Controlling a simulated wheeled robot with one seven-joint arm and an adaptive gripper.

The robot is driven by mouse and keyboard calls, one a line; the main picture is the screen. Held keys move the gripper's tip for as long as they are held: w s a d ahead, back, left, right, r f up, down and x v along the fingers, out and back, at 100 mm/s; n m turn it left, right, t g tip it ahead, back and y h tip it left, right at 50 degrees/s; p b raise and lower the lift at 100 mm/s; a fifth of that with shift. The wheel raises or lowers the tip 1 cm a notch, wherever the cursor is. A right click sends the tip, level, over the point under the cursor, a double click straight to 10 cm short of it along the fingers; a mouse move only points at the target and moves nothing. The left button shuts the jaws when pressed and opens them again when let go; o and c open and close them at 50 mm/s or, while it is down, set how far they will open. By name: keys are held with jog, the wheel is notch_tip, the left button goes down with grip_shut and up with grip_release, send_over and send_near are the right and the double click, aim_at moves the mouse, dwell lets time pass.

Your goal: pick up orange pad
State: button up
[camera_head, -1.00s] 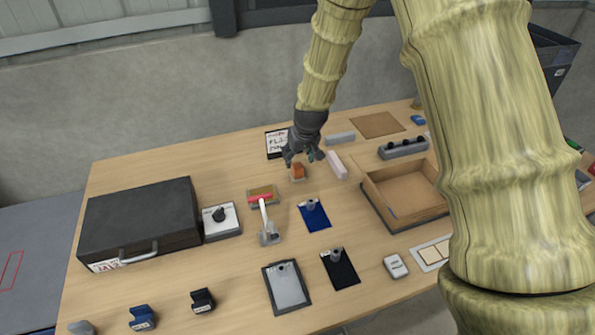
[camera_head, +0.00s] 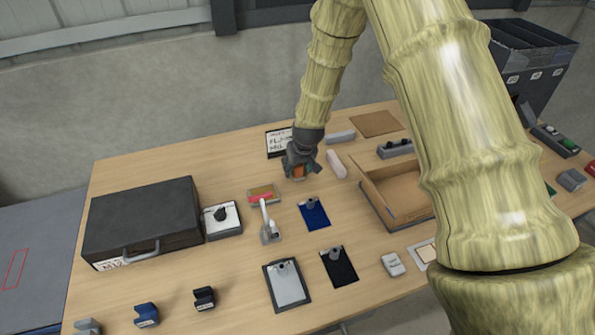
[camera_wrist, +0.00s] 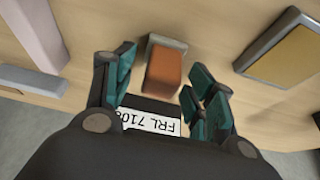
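The orange pad (camera_wrist: 163,74) is a small block with rounded edges. It sits on a small pale base (camera_wrist: 168,42) on the table. My gripper (camera_wrist: 160,88) is open, with one teal-padded finger on each side of the pad. A gap shows between the pad and the fingers in the wrist view. In the head view my gripper (camera_head: 299,170) is low over the pad (camera_head: 299,173), which is mostly hidden behind the fingers.
A pink-white bar (camera_head: 336,164) lies just right of the gripper. A black-framed label sign (camera_head: 278,141) stands behind it. An open wooden tray (camera_head: 409,218) is at the right.

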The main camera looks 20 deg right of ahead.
jog(key=c, duration=1.1)
jog(key=shift+r+b, duration=1.3)
jog(key=shift+r, duration=3.7)
